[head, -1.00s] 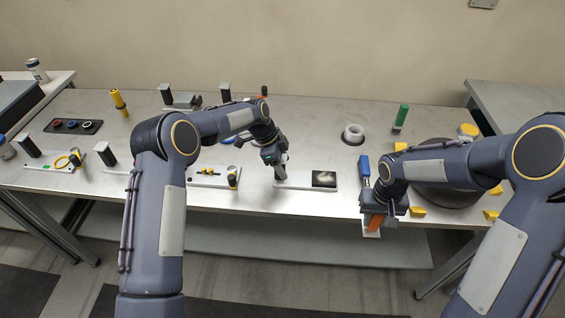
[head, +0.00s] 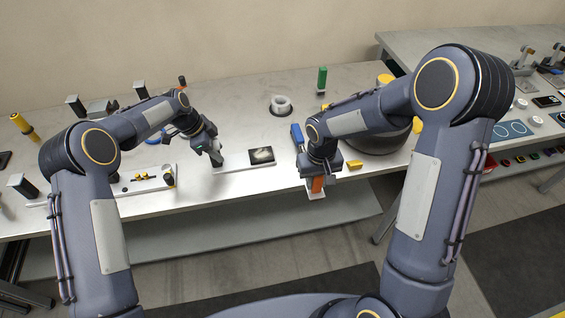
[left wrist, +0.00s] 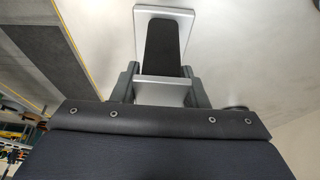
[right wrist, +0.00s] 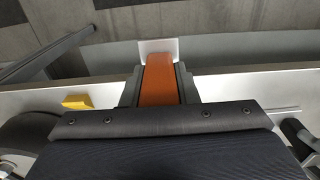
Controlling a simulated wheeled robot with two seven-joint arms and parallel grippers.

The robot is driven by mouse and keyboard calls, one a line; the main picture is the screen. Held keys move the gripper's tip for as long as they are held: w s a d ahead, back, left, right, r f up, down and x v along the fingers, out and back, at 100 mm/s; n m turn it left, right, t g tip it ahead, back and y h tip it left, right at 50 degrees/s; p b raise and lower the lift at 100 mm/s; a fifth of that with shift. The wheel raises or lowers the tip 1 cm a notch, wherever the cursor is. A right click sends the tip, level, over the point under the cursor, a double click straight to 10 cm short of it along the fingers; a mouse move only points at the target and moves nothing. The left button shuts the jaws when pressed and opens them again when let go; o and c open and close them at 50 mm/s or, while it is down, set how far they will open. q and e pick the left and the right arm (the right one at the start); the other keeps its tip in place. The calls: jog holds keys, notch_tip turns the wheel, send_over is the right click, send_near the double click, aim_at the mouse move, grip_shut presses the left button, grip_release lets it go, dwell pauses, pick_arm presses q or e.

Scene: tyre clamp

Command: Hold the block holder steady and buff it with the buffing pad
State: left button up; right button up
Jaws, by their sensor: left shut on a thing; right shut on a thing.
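The block holder (head: 232,166) is a pale flat bar on the table, with a dark square (head: 261,156) bearing a pale smear at its right end. My left gripper (head: 216,156) is at its left end. In the left wrist view it is shut around a dark upright handle (left wrist: 162,45) on the silvery plate (left wrist: 144,20). My right gripper (head: 318,180) is shut on an orange handle (right wrist: 158,80), which I take for the buffing pad's. A pale plate (right wrist: 170,45) shows beyond it. The right gripper is at the table's front edge, right of the holder and apart from it.
A blue-handled thing (head: 297,137) lies just behind my right gripper. A dark round disc (head: 375,140) and a yellow wedge (head: 354,164) are to its right. Another fixture (head: 145,181) lies left of the holder.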

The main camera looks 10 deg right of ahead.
jog(key=w+a+r, duration=0.4)
jog(key=w+a, duration=0.1)
jog(key=w, duration=0.4)
jog(key=w+a+r, duration=0.4)
jog(key=w, duration=0.5)
jog(key=shift+w+f, duration=0.1)
jog(key=shift+f, duration=2.95)
jog(key=shift+a+f, duration=0.1)
jog(key=shift+f, duration=0.85)
jog(key=shift+a, duration=0.4)
grip_shut()
jog(key=shift+c, duration=0.3)
grip_release()
jog(key=shift+a, duration=3.1)
jog(key=shift+d+r, duration=0.1)
jog(key=shift+d, duration=3.65)
notch_tip(320, 180, up, 8)
jog(key=shift+a, duration=0.15)
